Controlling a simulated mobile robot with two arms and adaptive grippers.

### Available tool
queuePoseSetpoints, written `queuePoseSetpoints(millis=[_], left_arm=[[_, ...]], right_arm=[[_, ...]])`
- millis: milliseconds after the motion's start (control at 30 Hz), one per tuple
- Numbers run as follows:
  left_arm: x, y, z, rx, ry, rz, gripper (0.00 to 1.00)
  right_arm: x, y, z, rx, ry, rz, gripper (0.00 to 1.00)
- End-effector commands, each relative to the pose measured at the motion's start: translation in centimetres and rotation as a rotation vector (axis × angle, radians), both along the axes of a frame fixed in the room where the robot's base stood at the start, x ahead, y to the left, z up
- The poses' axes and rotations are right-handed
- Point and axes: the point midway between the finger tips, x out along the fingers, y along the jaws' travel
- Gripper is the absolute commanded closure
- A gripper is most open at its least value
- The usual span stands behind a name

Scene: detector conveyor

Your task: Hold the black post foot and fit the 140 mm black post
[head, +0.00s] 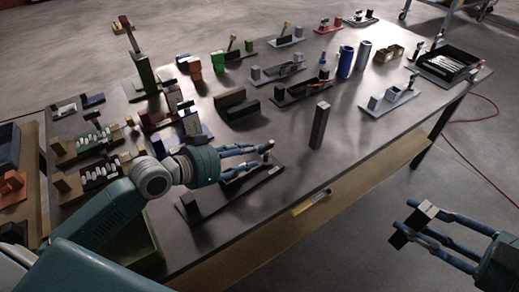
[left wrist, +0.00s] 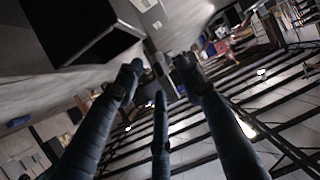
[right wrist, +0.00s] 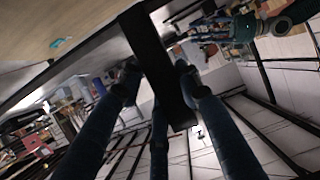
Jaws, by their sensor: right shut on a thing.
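My right gripper (head: 412,222) is out past the table's front right edge, shut on a black square post (head: 398,240). In the right wrist view the long black post (right wrist: 150,55) runs between the fingertips. My left gripper (head: 266,152) is low over a dark base plate (head: 225,193) near the table's front edge. Its fingers point right and stand apart, and I see nothing clearly held. A dark block (head: 189,207) stands at the plate's left end. I cannot tell for sure which part is the post foot.
A tall dark post (head: 319,126) stands upright on the table to the right of my left gripper. Blue cylinders (head: 345,62), a black tray (head: 449,62) and several small fixtures fill the back. Bare tabletop (head: 365,140) lies along the front right.

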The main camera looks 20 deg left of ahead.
Motion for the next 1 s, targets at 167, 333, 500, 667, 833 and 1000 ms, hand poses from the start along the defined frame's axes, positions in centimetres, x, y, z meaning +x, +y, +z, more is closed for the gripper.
queuePoseSetpoints(millis=[167,333,500,667,833,1000], left_arm=[[2.2,-1.4,-0.9,-0.001,0.000,0.000,0.62],[3.2,-2.1,-1.5,0.000,0.000,-0.001,0.62],[3.4,-2.3,-1.7,0.001,0.001,-0.002,0.62],[3.4,-2.3,-1.7,0.001,0.001,-0.002,0.62],[3.4,-2.3,-1.7,0.001,-0.001,-0.002,0.94],[3.4,-2.3,-1.6,0.000,-0.002,-0.002,1.00]], right_arm=[[0.0,0.0,0.5,0.001,-0.002,0.000,1.00],[0.0,0.0,0.6,0.001,-0.002,0.000,1.00],[0.0,0.0,0.6,0.000,-0.001,0.000,1.00],[0.0,0.0,0.6,0.000,-0.001,0.000,1.00],[0.0,0.0,0.6,0.000,-0.001,0.000,1.00],[0.0,0.0,0.6,0.000,-0.001,0.000,1.00]])
